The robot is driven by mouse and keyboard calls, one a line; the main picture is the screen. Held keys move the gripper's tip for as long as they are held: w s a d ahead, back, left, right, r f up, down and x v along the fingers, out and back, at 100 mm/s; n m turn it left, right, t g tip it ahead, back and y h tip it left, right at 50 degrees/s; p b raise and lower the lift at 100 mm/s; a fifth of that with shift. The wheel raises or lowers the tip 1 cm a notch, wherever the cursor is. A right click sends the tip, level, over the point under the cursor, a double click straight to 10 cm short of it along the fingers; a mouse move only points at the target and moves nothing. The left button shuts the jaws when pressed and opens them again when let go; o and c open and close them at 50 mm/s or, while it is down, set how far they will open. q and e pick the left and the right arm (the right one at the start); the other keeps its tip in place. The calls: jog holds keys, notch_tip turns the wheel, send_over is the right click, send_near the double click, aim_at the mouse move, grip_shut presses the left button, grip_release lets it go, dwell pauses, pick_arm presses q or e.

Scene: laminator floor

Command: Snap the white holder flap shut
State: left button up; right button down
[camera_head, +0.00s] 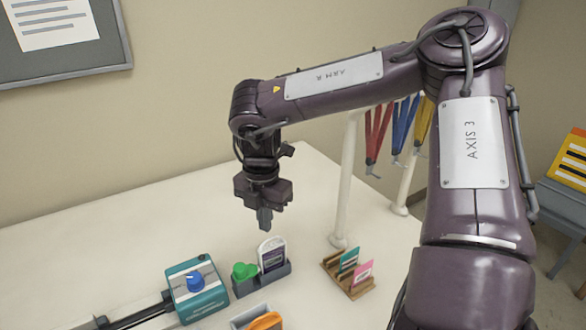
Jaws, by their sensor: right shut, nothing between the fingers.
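The white holder (271,250) stands upright in a dark grey stand (262,278), in the lower middle of the head view. It has a rounded white top and a dark face with small markings. It is too small to tell whether its flap is open or shut. My right gripper (265,219) points down just above the holder's top in the picture, with its fingers shut and empty. A small gap shows between the fingertips and the holder. My left gripper is out of view.
A green object (244,271) sits beside the holder in the same stand. A teal box (198,290) with a blue knob is to the left. A wooden rack (348,274) with cards is to the right. An orange item (265,321) lies in front. White posts with hanging lanyards (377,135) stand behind.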

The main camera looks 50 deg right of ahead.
notch_tip(320, 180, up, 6)
jog(key=p, duration=0.3)
jog(key=shift+f+p, duration=0.15)
jog(key=shift+p, duration=0.15)
dwell(0.4)
